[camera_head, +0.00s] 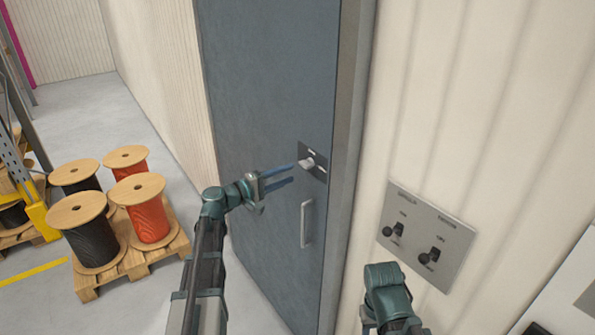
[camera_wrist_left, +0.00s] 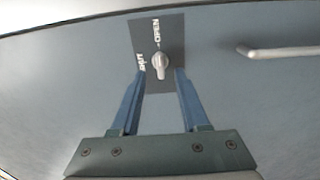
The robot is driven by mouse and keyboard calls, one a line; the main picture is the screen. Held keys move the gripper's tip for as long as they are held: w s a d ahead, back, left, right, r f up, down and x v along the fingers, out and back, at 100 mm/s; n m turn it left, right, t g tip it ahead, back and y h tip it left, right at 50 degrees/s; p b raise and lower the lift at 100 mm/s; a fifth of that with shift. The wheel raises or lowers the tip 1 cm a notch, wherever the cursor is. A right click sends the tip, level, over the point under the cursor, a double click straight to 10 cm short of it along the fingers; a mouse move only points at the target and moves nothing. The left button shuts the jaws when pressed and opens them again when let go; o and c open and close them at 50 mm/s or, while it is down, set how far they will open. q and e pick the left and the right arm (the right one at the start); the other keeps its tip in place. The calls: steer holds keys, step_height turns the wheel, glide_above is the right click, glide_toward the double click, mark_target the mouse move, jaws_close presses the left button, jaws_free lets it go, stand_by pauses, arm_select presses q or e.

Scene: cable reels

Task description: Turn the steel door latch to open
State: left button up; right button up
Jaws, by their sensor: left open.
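The steel door latch (camera_head: 308,162) is a small light knob on a dark plate (camera_head: 319,172) on the grey-blue door (camera_head: 265,75). In the left wrist view the latch (camera_wrist_left: 160,62) sits on its plate (camera_wrist_left: 172,28), which carries the words OPEN and SHUT. My left gripper (camera_head: 290,173) is open, its two blue fingers pointing at the latch. In the wrist view the fingertips (camera_wrist_left: 159,76) lie on either side of the latch's lower end; I cannot tell whether they touch it. My right gripper is out of view; only part of my right arm shows at the lower right.
A door handle (camera_head: 306,223) is below the latch. A switch panel (camera_head: 427,234) with two knobs is on the wall right of the door. Cable reels (camera_head: 150,218) stand on a pallet (camera_head: 168,244) at the left. Grey floor (camera_head: 75,105) is clear behind them.

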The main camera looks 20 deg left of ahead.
arm_select(q)
steer(key=v, duration=0.7)
steer(key=shift+s+a, duration=0.25)
steer(key=shift+s, duration=0.05)
steer(key=s+d+f+m+g+y+b, duration=0.1)
steer(key=s+d+f+m+g, duration=0.35)
steer(key=d+f, duration=0.55)
steer(key=s+d+f+m+g+y+b, duration=0.1)
steer(key=s+d+f+m+g+b, duration=0.15)
steer(key=s+d+f+g, duration=0.65)
steer(key=s+d+f+m+y+b, duration=0.1)
steer(key=s+d+f+m+y, duration=0.5)
steer(key=s+y, duration=0.4)
steer(key=shift+s+f+m+g, duration=0.2)
steer(key=shift+f+m+g, duration=0.3)
steer(key=shift+f, duration=0.4)
